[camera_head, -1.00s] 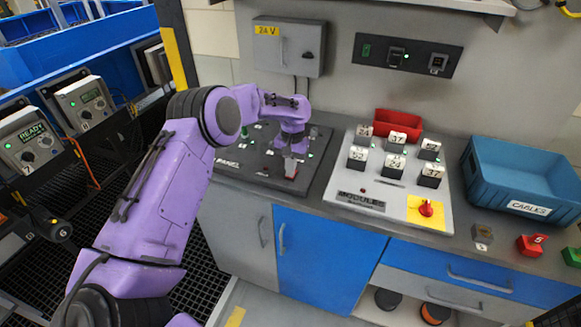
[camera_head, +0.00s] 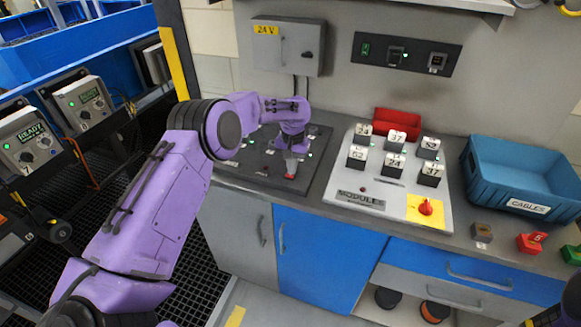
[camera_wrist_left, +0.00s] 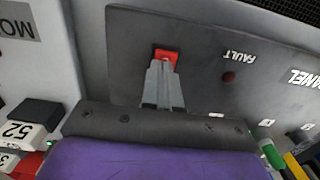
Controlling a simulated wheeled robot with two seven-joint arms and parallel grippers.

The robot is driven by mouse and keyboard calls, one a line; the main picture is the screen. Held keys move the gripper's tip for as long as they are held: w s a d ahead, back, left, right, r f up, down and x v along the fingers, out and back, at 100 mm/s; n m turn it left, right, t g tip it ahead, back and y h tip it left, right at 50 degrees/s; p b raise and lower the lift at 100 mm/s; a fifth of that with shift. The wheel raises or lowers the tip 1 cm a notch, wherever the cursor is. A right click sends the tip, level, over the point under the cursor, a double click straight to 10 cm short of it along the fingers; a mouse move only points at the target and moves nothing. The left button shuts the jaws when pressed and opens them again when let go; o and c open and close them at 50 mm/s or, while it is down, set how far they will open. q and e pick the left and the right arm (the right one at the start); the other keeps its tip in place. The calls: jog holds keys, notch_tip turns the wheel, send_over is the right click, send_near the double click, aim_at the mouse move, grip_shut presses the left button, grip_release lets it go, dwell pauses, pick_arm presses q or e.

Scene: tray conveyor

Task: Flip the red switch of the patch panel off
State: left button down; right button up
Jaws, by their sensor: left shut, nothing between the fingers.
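The dark patch panel (camera_head: 248,172) lies on the bench below the 24 V box. Its red switch (camera_head: 290,177) is at the panel's front right part, just beyond the fingertips. My left gripper (camera_head: 291,168) points down at it with its fingers together and empty. In the left wrist view, the shut fingertips (camera_wrist_left: 163,66) are at the red switch (camera_wrist_left: 166,53) and overlap its near edge. I cannot tell whether they touch it, nor which way the switch is tilted. The panel (camera_wrist_left: 205,85) carries a FAULT label beside the switch. My right gripper is not in view.
Right of the panel is the grey modules board (camera_head: 393,203) with several numbered blocks and a red knob (camera_head: 426,207). A red bin (camera_head: 397,120) stands behind it. A blue cables crate (camera_head: 500,178) stands further right, with loose blocks (camera_head: 528,243) before it.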

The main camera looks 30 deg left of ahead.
pick_arm(q)
jog(key=shift+a, duration=0.15)
notch_tip(320, 180, up, 5)
jog(key=p, duration=0.5)
jog(key=shift+w+p, duration=0.1)
jog(key=shift+p, duration=0.3)
jog(key=shift+r+b, duration=0.15)
jog(key=shift+b, duration=0.95)
notch_tip(320, 180, up, 9)
jog(key=b, duration=0.2)
jog(key=shift+f, duration=0.2)
